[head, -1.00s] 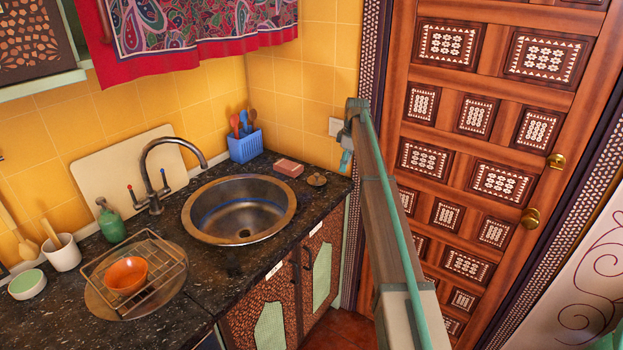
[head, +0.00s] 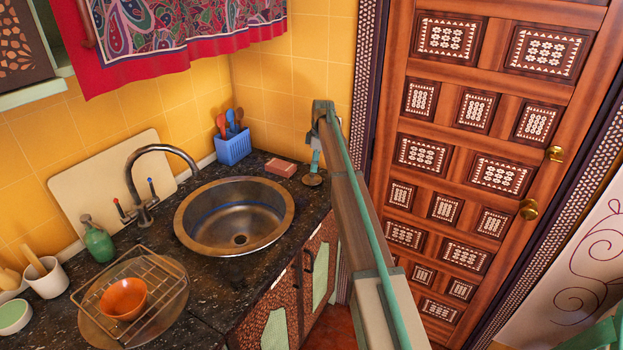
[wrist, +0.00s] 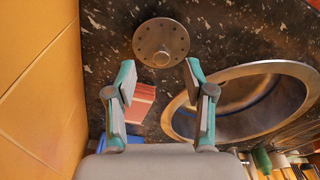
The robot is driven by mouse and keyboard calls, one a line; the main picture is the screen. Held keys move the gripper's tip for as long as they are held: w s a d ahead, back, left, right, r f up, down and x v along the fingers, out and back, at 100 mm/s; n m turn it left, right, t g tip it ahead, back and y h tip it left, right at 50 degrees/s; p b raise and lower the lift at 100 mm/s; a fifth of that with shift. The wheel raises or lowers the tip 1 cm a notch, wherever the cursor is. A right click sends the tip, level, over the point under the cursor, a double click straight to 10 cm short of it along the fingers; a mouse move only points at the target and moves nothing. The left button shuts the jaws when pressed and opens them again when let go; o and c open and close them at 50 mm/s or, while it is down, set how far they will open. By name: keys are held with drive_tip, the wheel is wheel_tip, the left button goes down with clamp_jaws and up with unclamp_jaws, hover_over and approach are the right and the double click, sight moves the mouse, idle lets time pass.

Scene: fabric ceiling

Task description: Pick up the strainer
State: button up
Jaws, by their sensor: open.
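The strainer (head: 313,180) is a small round metal disc on the dark speckled counter, to the right of the sink. In the wrist view the strainer (wrist: 160,42) shows a ring of small holes and a central knob. My gripper (wrist: 158,66) is open and empty, with its two teal-and-grey fingers spread to either side of the strainer's near edge. In the head view my gripper (head: 316,163) points down just above the strainer, partly hidden by my arm. The wrist view does not show clearly how high the fingertips are above it.
A pink soap-like block (head: 280,169) lies close to the left of the strainer, and a blue utensil holder (head: 233,147) stands behind it. The round sink (head: 182,222) opens nearby. A dish rack (head: 170,300) with an orange bowl is further left. A tiled wall and wooden door bound the corner.

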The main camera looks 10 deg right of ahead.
sight(312, 174)
drive_tip(key=shift+w+a+f+p, duration=0.15)
drive_tip(key=shift+f+p, duration=0.3)
drive_tip(key=shift+f, duration=0.45)
drive_tip(key=shift+s+a+f+p, duration=0.1)
drive_tip(key=shift+a+f+p, duration=0.15)
drive_tip(key=shift+f+p, duration=0.45)
drive_tip(key=shift+w+a+f+p, duration=0.1)
drive_tip(key=shift+a+f+p, duration=0.15)
drive_tip(key=shift+f, duration=0.8)
clamp_jaws()
